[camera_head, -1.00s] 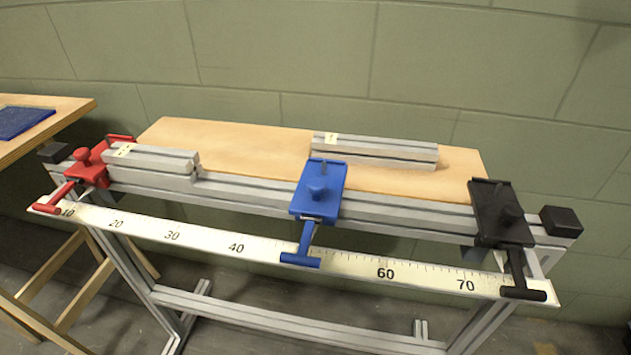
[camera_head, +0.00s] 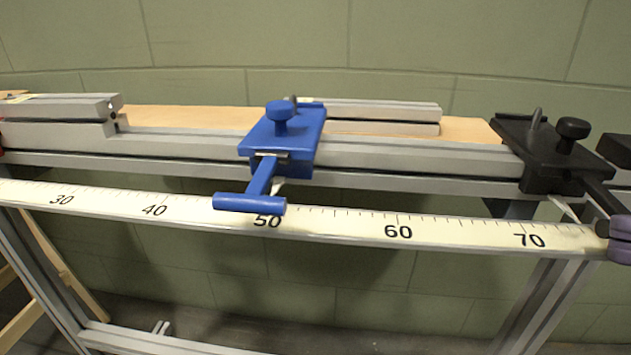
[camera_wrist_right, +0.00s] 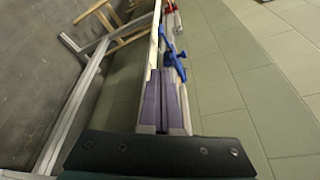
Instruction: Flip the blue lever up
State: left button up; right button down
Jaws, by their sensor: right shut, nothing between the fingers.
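The blue lever (camera_head: 250,204) is a T-shaped handle hanging forward and down from the blue clamp (camera_head: 285,137), its crossbar in front of the ruler near 50. The lever and clamp also show small in the right wrist view, as a blue clamp (camera_wrist_right: 174,58) beyond the fingertips. My right gripper (camera_head: 619,239) enters at the right edge of the head view, by the ruler's end near 75. Its purple fingers (camera_wrist_right: 161,78) are shut and empty, well apart from the blue lever. My left gripper is not in view.
The black clamp (camera_head: 548,150) sits on the rail close to my right gripper, its lever partly cut off. The ruler (camera_head: 340,222) runs along the front of the metal frame. A wooden board (camera_head: 190,117) lies behind. Red parts (camera_wrist_right: 172,6) show far off.

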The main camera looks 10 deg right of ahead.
jog(key=b, duration=0.1)
send_near(311, 234)
jog(key=w+a, duration=0.3)
jog(key=a, duration=0.2)
jog(key=w+a, duration=0.2)
jog(key=a, duration=0.1)
jog(key=shift+w+a+r, duration=0.1)
jog(key=shift+w+r, duration=0.2)
jog(key=shift+r, duration=0.1)
